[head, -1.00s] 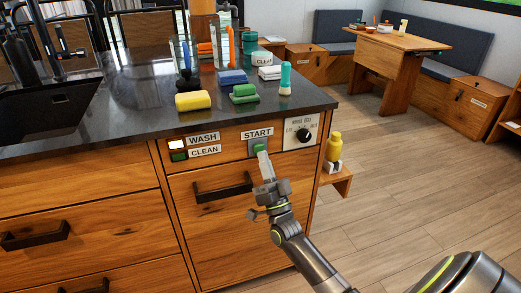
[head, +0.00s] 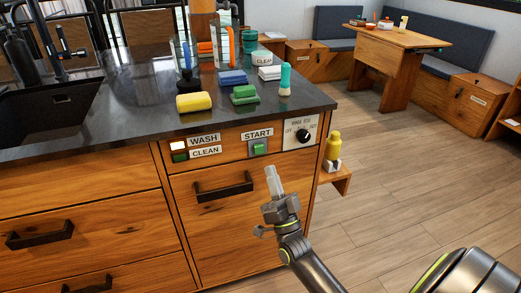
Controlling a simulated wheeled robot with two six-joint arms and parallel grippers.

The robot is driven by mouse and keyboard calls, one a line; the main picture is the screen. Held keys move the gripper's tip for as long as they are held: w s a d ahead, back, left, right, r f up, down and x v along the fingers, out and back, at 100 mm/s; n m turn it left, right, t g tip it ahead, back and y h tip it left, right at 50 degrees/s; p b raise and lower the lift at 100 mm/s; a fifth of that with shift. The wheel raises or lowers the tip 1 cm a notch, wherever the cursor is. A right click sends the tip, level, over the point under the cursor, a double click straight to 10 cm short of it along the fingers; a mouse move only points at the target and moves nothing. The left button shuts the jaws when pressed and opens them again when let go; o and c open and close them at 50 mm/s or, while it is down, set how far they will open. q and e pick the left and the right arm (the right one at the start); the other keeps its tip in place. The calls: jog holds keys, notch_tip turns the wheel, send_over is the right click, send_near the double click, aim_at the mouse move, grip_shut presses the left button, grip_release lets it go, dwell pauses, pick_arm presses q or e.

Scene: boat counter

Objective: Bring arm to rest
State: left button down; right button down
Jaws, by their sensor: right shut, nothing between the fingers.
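My right gripper (head: 273,182) is in the head view, in front of the drawer face and below the control panel. Its fingers are shut with nothing between them, and they point up toward the panel. The green START button (head: 259,148) is in full view just above and left of the fingertips, with a gap between them. The WASH light (head: 178,145) is lit white, and the green CLEAN light (head: 180,157) is below it. My left gripper is not in view.
The dark counter (head: 120,122) holds a yellow sponge (head: 194,101), a green brush (head: 244,95) and a teal-handled brush (head: 285,78). A yellow bottle (head: 333,145) stands on a small side shelf. A dial (head: 303,135) sits right of START. Floor at right is free.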

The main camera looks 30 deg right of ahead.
jog(key=shift+f, duration=0.1)
dwell(0.7)
